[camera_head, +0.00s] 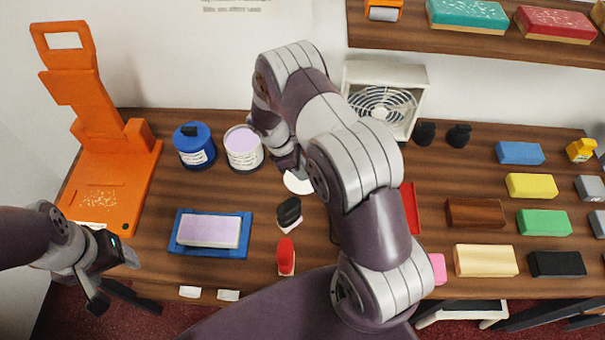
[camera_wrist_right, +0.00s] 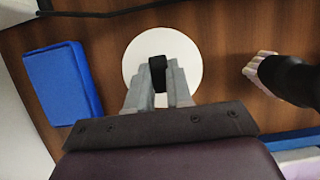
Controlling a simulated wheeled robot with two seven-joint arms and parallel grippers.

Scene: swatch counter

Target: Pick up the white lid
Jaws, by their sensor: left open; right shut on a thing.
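The white lid (camera_wrist_right: 188,50) is a round disc with a black knob (camera_wrist_right: 157,72), seen in the right wrist view. My right gripper (camera_wrist_right: 157,88) is shut on that knob, one finger on each side. In the head view, only part of the lid (camera_head: 298,184) shows, because my right arm covers the rest. I cannot tell whether it touches the counter. A white tin of lavender paint (camera_head: 243,143), open on top, stands left of the lid. My left gripper (camera_head: 116,282) is open and empty at the counter's front left.
A blue tin (camera_head: 194,146) stands beside the white tin. A black-handled brush (camera_head: 289,211), a red-topped one (camera_head: 286,256) and a blue tray (camera_head: 186,248) lie nearer the front. An orange stand (camera_head: 98,165) is at left. A fan (camera_head: 384,98) stands behind; coloured blocks fill the right.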

